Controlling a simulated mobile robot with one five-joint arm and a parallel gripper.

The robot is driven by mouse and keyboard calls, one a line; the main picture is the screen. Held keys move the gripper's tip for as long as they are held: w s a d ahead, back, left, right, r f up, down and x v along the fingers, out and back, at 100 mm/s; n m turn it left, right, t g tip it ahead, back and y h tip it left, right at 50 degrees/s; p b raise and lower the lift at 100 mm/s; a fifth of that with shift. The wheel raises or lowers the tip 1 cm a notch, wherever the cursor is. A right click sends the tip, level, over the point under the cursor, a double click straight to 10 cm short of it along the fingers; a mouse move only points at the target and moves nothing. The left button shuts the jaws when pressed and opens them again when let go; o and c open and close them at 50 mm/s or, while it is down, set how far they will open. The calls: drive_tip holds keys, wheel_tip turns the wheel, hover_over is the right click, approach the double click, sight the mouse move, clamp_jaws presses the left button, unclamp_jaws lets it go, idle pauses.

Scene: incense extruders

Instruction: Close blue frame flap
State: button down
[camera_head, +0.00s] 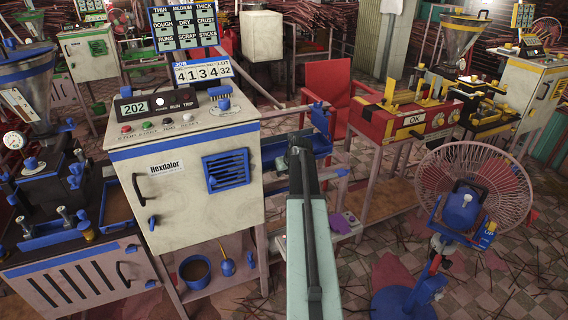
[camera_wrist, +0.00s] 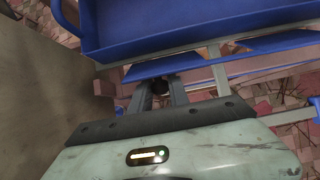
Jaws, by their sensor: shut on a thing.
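My gripper (camera_wrist: 163,86) is in the wrist view with its two dark fingers close together, around a small dark part at the lower edge of a blue panel. This panel, which looks like the blue frame flap (camera_wrist: 200,62), is a narrow slanting strip below a deeper blue tray (camera_wrist: 200,22). The fingertips partly hide its edge, and its hinge is not clear. In the head view my gripper (camera_head: 301,146) is in front of the blue tray (camera_head: 274,152), right of the cream cabinet. The fingertips are hard to make out there.
The cream cabinet (camera_head: 180,205) stands close on the left. A fan (camera_head: 462,205) stands at the right front, and a red and yellow machine (camera_head: 405,118) stands behind on a pink bench. Pale rails run beside the tray.

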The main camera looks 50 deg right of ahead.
drive_tip(key=r+g+p, duration=0.1)
drive_tip(key=p, duration=0.1)
drive_tip(key=w+r+g+y+p, duration=0.1)
drive_tip(key=g+p, duration=0.1)
drive_tip(key=shift+w+d, duration=0.2)
drive_tip(key=shift+d, duration=0.1)
drive_tip(key=shift+w+d+r+g+y+p, duration=0.15)
drive_tip(key=shift+g+y+p, duration=0.25)
drive_tip(key=shift+g, duration=0.5)
drive_tip(key=shift+w+r+g+y+p, duration=0.1)
drive_tip(key=shift+w+g+y+p, duration=0.25)
drive_tip(key=shift+g, duration=0.55)
drive_tip(key=shift+s, duration=0.15)
drive_tip(key=c, duration=1.3)
unclamp_jaws()
drive_tip(key=r+p, duration=0.8)
drive_tip(key=shift+w, duration=0.2)
drive_tip(key=shift+f, duration=0.15)
